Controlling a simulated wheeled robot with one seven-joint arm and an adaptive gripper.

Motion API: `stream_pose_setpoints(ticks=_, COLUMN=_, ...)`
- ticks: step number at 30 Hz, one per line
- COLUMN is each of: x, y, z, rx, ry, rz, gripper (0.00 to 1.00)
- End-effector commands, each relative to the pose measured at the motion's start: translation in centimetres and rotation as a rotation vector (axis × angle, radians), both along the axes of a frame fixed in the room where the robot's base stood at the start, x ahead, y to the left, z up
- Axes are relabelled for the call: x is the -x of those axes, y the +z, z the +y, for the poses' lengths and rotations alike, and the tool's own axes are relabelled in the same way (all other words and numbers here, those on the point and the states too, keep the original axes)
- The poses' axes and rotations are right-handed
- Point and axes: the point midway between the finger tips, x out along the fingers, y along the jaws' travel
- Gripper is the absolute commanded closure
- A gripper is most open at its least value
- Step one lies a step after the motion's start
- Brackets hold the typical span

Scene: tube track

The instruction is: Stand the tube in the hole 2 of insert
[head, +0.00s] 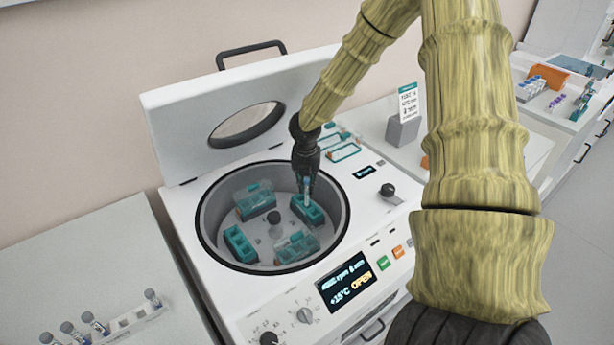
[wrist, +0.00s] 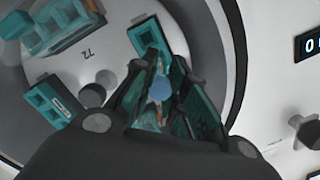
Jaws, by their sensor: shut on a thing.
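My gripper (head: 306,181) is inside the open centrifuge bowl, at its right side, pointing down. It is shut on a tube (head: 306,192), which looks upright; its blue cap (wrist: 160,88) shows between the fingers in the wrist view. A teal insert (head: 314,217) with holes is right below the tube. The tube's lower end is at the insert's top; I cannot tell which hole it is over or how deep it sits. In the wrist view the fingers hide much of this insert (wrist: 146,38).
The bowl (head: 213,225) holds other teal inserts (head: 240,243), two with clear covers (head: 257,199). The raised lid (head: 185,135) stands behind. A hub (head: 275,231) rises in the middle. A rack with several tubes (head: 135,318) is at lower left. A sign (head: 408,103) stands at right.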

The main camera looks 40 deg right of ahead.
Motion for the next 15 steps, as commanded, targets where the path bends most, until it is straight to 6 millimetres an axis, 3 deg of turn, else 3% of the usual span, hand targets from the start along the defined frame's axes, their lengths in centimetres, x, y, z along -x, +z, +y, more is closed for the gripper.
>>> stream_pose_setpoints(ticks=15, x=0.04, y=-0.67, z=0.01, rx=0.001, ry=0.000, rz=0.001, gripper=0.98)
